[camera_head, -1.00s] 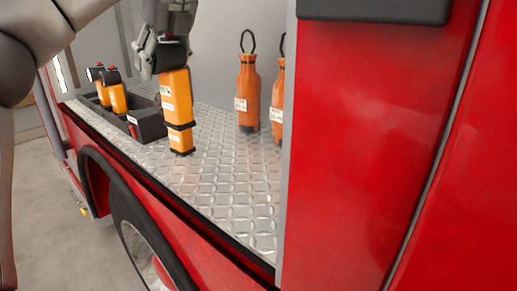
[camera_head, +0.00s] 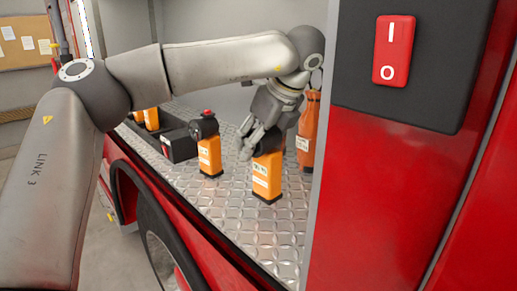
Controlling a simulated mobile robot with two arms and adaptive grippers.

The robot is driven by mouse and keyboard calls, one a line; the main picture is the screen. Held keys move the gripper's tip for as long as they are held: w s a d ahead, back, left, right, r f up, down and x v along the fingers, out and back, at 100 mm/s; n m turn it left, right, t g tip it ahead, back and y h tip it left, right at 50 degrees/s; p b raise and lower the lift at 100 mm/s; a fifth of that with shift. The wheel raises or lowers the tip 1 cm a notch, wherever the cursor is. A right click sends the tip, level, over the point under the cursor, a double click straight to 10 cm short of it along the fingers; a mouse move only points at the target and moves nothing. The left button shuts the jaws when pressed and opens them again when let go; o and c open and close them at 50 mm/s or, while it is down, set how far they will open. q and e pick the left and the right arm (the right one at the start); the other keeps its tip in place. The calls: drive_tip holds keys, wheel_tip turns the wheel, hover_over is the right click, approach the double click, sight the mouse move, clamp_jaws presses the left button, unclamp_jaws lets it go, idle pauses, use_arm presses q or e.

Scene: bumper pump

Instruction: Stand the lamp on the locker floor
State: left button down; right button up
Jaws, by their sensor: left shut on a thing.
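My left gripper (camera_head: 262,140) is shut on the black head of an orange lamp (camera_head: 267,178). The lamp is upright, with a white label and dark base, over the locker's diamond-plate floor (camera_head: 232,212). Its base is at or very close to the floor; I cannot tell if it touches. A second orange lamp (camera_head: 210,155) with a black head and red top stands on the floor just left of it, apart from it. My right gripper is not in view.
A black holder (camera_head: 180,146) with more orange lamps (camera_head: 151,119) is at the left, partly behind my left arm. Front floor is clear.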

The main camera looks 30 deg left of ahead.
sight(264, 165)
use_arm(q)
drive_tip(key=shift+w+d+f+p, duration=0.1)
drive_tip(key=shift+f+p, duration=0.05)
drive_tip(key=shift+f, duration=0.45)
drive_tip(key=shift+d+f+p, duration=0.1)
drive_tip(key=shift+f+p, duration=0.05)
drive_tip(key=shift+f, duration=0.4)
drive_tip(key=shift+a+f, duration=0.1)
drive_tip(key=shift+f, duration=0.3)
drive_tip(key=c, duration=0.9)
unclamp_jaws()
drive_tip(key=o, duration=0.5)
drive_tip(key=shift+c, duration=0.2)
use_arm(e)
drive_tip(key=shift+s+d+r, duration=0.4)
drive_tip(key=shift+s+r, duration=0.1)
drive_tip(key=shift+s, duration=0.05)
